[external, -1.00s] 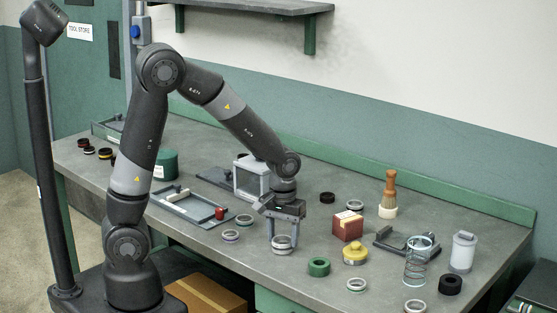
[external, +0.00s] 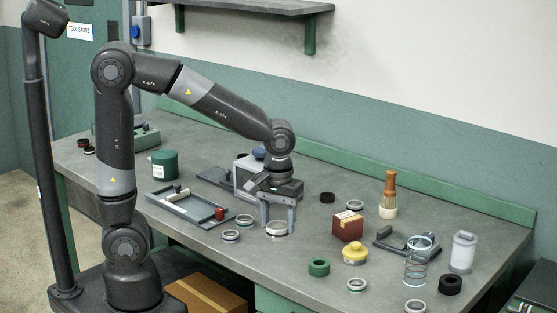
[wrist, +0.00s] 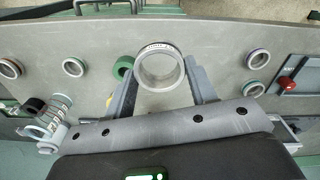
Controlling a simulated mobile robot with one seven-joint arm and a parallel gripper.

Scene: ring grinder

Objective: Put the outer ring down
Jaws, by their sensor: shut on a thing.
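The outer ring, a wide silver metal ring (external: 277,230), is between the two fingers of my gripper (external: 278,225) over the front middle of the bench. In the wrist view the outer ring (wrist: 160,47) shows as a large open circle with dark marking on its far edge. The fingers of my gripper (wrist: 161,88) press on it from the left and right. It looks about level. I cannot tell whether its underside touches the bench (external: 190,245) or hangs just above it.
To the left lie two small rings (external: 231,236) and a tray-like fixture (external: 187,205). A grey box-shaped fixture (external: 245,176) stands behind my gripper. Bare bench lies in front.

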